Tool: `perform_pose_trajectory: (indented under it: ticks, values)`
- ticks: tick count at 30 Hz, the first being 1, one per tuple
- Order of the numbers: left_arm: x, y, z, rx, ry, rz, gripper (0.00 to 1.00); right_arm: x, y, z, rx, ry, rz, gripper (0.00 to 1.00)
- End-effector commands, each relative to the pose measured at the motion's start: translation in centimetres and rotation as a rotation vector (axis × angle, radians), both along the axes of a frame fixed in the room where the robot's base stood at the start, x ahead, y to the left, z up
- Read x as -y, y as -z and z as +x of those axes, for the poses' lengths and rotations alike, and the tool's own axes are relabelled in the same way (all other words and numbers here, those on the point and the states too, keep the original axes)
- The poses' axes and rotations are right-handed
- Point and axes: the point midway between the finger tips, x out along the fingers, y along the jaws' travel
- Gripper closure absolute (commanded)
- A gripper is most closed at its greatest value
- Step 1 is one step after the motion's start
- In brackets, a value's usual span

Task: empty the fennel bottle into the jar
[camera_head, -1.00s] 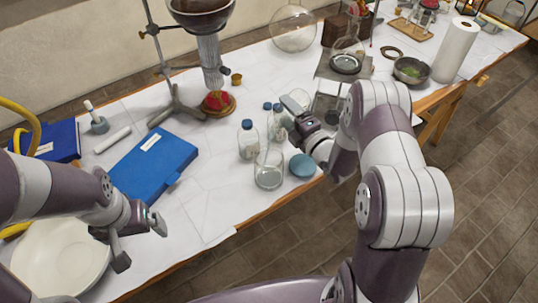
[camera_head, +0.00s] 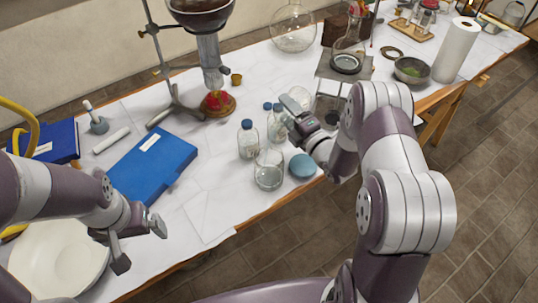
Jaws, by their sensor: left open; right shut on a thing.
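An open clear glass jar (camera_head: 269,171) stands near the table's front edge, with a little pale content low in it. A blue-capped glass bottle (camera_head: 248,142) stands upright behind it to the left. Another blue-capped bottle (camera_head: 276,128) is behind the jar, by my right gripper (camera_head: 287,107). My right gripper is shut on a bottle there; its fingers partly hide what they hold. No label can be read, so I cannot tell which bottle is the fennel one. My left gripper (camera_head: 142,238) is open and empty, beside the white bowl.
A round blue lid (camera_head: 302,166) lies right of the jar. The blue case (camera_head: 152,162) and white bowl (camera_head: 60,255) are at the left. A stand with a funnel (camera_head: 205,60) is behind. A burner stand with a flask (camera_head: 346,62) is behind the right arm. The front middle is clear.

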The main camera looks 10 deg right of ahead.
Motion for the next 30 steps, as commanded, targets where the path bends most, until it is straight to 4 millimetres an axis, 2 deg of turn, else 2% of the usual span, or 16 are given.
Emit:
perform_pose_trajectory:
  ticks: [30]
  values:
    - [0.0, 0.95, 0.0, 0.0, 0.0, 0.0, 0.0, -0.12, -0.44, -0.07, 0.05, 0.0, -0.055, 0.72]
